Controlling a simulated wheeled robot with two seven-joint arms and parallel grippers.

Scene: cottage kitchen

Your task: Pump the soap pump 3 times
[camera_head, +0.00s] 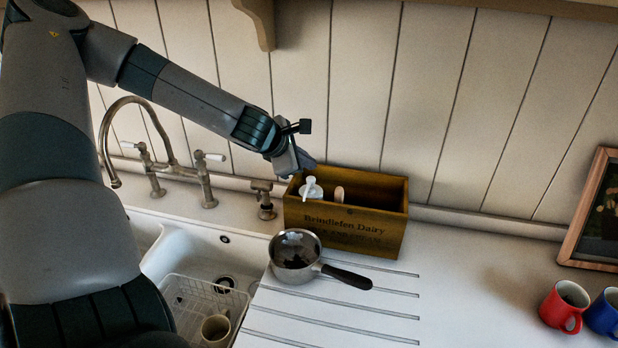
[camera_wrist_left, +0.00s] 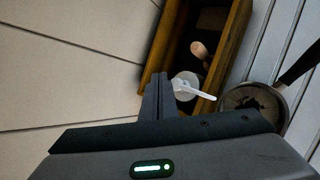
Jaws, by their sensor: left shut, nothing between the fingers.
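My left gripper (camera_head: 304,163) is shut and empty, just above and behind the pump head. In the wrist view the closed fingers (camera_wrist_left: 158,80) overlap the pump's left edge; I cannot tell whether they touch it. My right gripper is not in view.
A wooden handle (camera_head: 339,194) stands in the box beside the pump. A saucepan (camera_head: 295,257) sits in front on the ridged drainer. The sink with a wire rack (camera_head: 205,305) and taps (camera_head: 206,180) are left. Red (camera_head: 565,306) and blue mugs (camera_head: 604,313) stand right.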

